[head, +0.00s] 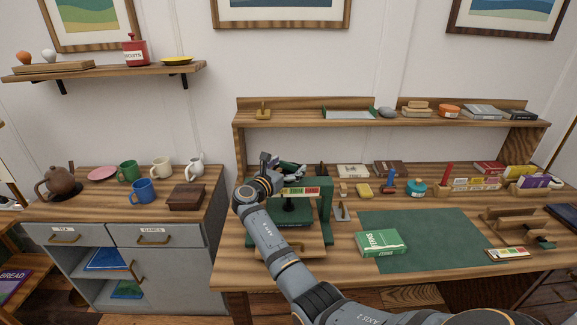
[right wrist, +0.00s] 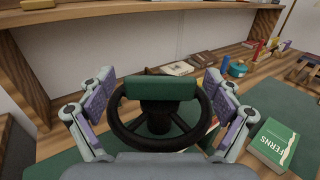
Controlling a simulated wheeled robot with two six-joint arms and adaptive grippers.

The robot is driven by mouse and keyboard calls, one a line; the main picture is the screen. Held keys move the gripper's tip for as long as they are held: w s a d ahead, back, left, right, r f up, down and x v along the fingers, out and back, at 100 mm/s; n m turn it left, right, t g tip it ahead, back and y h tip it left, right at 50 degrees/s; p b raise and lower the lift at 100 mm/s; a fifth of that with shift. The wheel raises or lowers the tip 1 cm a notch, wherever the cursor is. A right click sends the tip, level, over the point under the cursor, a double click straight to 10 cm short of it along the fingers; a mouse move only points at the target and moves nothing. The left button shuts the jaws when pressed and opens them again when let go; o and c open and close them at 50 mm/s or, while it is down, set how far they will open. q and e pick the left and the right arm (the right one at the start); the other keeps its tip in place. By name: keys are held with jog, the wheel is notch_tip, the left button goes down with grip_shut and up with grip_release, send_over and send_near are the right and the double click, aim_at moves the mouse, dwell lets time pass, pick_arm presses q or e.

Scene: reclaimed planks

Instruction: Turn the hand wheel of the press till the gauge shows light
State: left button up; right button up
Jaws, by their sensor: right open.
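The green press (head: 325,212) stands at the left end of the workbench, partly hidden behind my right arm. Its gauge strip (head: 300,191) has coloured fields; "EQUAL" and "HARD" can be read, its left part is covered and I cannot make out a pointer. The black hand wheel (right wrist: 119,130) fills the middle of the right wrist view, with a green block (right wrist: 160,88) across its top. My right gripper (head: 283,170) is over the press. In the right wrist view its open fingers (right wrist: 160,103) stand left and right of the wheel, apparently apart from it. My left gripper is not in view.
A green book (head: 381,243) labelled FERNS lies on a green mat (head: 440,228) right of the press. Small tools and blocks stand behind it. A shelf (head: 330,120) runs along the bench's back. A cabinet with mugs (head: 142,191) is at the left.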

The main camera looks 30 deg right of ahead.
jog(key=v, duration=0.7)
jog(key=shift+a, duration=0.2)
jog(key=shift+s, duration=0.1)
dwell(0.8)
